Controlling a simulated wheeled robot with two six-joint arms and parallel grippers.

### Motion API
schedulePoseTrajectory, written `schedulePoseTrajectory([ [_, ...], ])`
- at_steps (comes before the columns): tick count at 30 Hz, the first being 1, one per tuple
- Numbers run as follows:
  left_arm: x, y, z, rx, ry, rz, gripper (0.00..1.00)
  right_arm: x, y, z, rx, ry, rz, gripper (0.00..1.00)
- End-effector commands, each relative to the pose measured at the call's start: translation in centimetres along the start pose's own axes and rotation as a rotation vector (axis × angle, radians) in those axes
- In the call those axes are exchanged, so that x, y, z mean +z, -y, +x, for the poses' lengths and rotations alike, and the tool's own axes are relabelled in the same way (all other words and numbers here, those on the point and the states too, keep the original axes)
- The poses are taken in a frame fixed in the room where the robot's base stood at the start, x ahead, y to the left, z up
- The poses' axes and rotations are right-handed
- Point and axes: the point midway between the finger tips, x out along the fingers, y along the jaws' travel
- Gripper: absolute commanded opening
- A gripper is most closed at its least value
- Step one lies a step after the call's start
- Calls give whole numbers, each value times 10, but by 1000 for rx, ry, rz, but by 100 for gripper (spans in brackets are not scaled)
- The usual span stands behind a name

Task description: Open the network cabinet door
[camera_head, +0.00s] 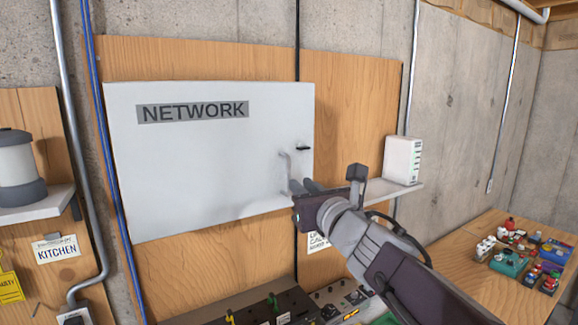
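The network cabinet (210,160) is a white box on a wooden panel, with a grey "NETWORK" label (192,112) on its door. The door looks closed. A thin grey bar handle (286,165) stands near the door's right edge, and a small black latch (303,148) sits to its upper right. My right gripper (304,186) reaches in from the lower right, its fingers at the handle's lower end. Whether the fingers touch or enclose the handle is not clear, nor is their opening. My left gripper is not in view.
A white router-like box (403,160) stands on a small shelf (395,190) right of the cabinet, close behind my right wrist. A control panel (265,308) lies below. A wooden table (450,255) with several small items is at right. A lantern (18,170) stands on a left shelf.

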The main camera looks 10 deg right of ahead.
Motion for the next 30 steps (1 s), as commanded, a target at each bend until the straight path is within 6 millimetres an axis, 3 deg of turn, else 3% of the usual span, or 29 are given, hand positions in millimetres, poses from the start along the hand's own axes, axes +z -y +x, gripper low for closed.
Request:
schedulePoseTrajectory([
  [5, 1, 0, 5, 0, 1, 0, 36, -6, 0, 13, 0, -5, 3, 18],
  [12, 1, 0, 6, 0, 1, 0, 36, -6, 1, 64, -2, -8, 5, 18],
  [16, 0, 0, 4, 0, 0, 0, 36, -5, 1, 83, -2, -6, 5, 18],
  [26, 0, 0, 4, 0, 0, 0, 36, -5, 1, 92, -2, -6, 5, 18],
  [27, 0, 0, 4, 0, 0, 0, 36, -5, 1, 92, -2, -6, 5, 15],
  [29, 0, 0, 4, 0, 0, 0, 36, -5, 1, 92, -2, -6, 5, 0],
  [30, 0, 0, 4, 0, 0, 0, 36, -5, 1, 92, -2, -6, 5, 0],
])
